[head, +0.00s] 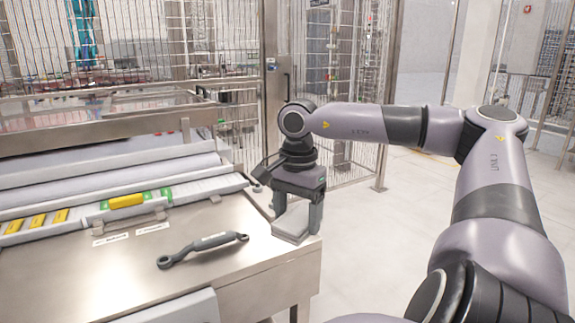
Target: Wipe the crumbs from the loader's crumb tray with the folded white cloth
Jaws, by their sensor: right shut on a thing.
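My right gripper (297,213) points down at the right end of the steel loader top (120,282). Its fingers are shut on a pale, flat thing that looks like the folded white cloth (292,226). The cloth is at the corner of the top; I cannot tell whether it touches the surface. I cannot tell which part of the loader is the crumb tray, and no crumbs can be made out. My left gripper is not in view.
A grey wrench-like tool (203,248) lies on the steel top, left of my right gripper. Behind it runs a white rail with yellow and green blocks (127,200). A wire fence (235,60) stands behind. Open floor (400,215) lies to the right.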

